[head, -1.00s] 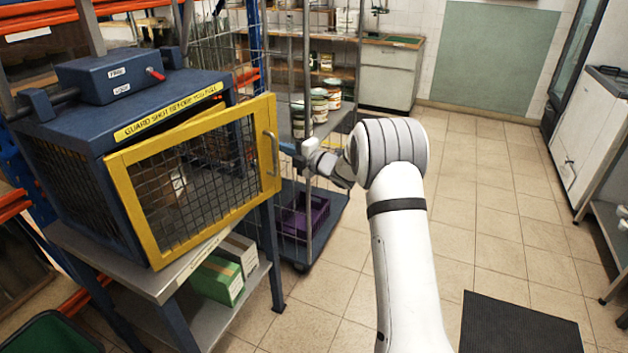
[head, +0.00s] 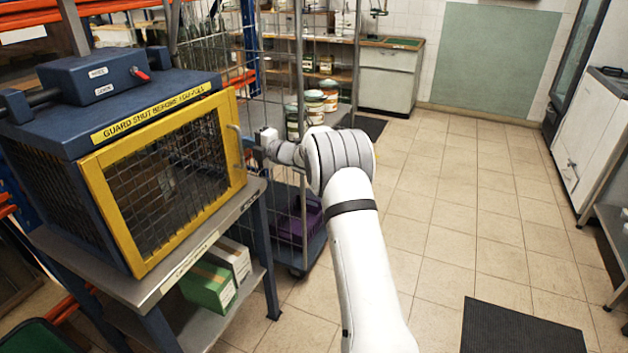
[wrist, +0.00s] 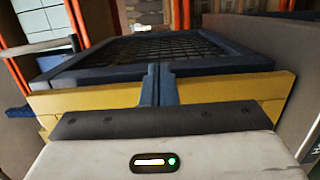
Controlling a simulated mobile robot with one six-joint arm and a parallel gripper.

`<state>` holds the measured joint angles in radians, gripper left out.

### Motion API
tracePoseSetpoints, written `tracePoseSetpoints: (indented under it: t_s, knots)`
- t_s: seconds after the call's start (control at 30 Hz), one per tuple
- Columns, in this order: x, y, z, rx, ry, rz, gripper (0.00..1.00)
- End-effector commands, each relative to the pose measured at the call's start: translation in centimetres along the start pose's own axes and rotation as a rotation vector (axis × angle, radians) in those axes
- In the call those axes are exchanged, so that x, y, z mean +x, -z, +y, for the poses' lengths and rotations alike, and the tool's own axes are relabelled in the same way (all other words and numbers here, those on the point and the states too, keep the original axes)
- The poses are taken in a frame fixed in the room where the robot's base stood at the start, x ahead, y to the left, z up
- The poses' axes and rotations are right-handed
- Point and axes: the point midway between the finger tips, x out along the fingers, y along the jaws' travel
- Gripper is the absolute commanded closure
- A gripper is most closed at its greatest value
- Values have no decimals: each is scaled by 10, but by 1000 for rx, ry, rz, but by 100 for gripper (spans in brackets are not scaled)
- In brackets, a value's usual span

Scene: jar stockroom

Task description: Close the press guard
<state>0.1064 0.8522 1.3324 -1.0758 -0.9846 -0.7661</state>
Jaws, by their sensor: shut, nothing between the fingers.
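The press guard (head: 163,249) is a yellow frame with dark mesh on the front of the blue press (head: 150,92). It lies against or very near the press front; I cannot tell if it is fully flush. Its grey handle (head: 237,150) is on its right side. My gripper (head: 252,151) is at the guard's right edge beside the handle, its fingertips hard to make out in the head view. In the wrist view my gripper (wrist: 156,75) is shut and empty, its fingers in front of the yellow guard frame (wrist: 100,98). Contact is unclear.
The press stands on a metal bench (head: 165,280) with a green box (head: 210,287) on its lower shelf. A wire cage trolley (head: 310,248) with a purple crate stands just behind my gripper. The tiled floor to the right is open, with a dark mat (head: 520,328).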

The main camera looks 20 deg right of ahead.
Motion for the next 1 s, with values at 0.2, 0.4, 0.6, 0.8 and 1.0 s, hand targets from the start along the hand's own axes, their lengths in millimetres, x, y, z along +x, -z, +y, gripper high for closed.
tracePoseSetpoints:
  t_s: [0.2,0.4,0.6,0.8,1.0]
  knots:
    - [1,13,-10,3,9,33,100]
    - [-27,-3,-13,10,6,20,100]
    - [-76,-13,-8,10,4,12,100]
    - [-114,-18,-5,9,2,9,100]
    - [-131,-20,-3,24,1,6,100]
